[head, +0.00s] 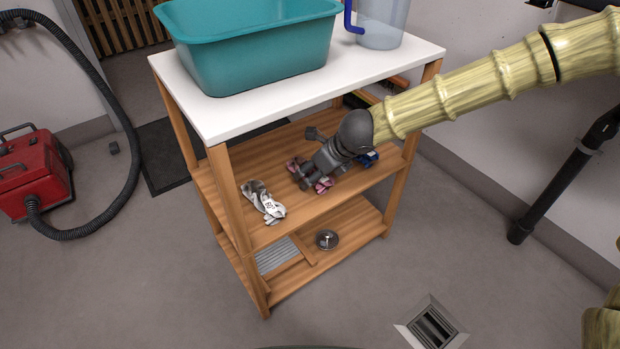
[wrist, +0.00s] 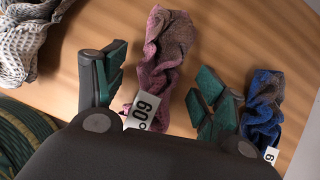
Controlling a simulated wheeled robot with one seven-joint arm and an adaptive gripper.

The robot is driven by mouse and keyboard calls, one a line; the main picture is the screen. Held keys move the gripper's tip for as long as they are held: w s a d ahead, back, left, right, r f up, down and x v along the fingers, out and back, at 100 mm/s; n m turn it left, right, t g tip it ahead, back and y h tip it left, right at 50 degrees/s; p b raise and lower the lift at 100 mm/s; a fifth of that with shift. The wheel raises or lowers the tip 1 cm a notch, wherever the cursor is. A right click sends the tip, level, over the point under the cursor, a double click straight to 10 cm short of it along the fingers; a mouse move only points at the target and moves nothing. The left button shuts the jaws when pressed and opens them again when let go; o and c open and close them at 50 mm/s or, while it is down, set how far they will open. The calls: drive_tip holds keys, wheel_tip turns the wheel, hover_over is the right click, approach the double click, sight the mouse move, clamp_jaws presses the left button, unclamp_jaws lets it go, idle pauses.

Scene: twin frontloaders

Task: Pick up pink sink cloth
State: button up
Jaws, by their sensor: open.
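The pink sink cloth (wrist: 164,62) lies crumpled on the wooden middle shelf, with a white tag marked 09 at its near end in the wrist view. In the head view parts of the pink cloth (head: 323,185) show beside and below my gripper (head: 307,172). My gripper (wrist: 156,92) is open, with one green-padded finger on each side of the cloth in the wrist view. The cloth lies between the fingers, and I see no grip on it. Whether the fingertips touch the shelf I cannot tell. The palm hides the cloth's nearest part.
A grey-white cloth (head: 264,203) lies to the left on the shelf (head: 240,168), and a blue cloth (wrist: 262,105) lies to the right, near the right finger. The white top (head: 230,112) with a teal basin (head: 255,45) and a clear jug (head: 382,22) is above the shelf.

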drive_tip(key=shift+x, duration=0.8)
drive_tip(key=c, duration=1.1)
drive_tip(key=shift+o, duration=0.2)
drive_tip(key=shift+r, duration=0.1)
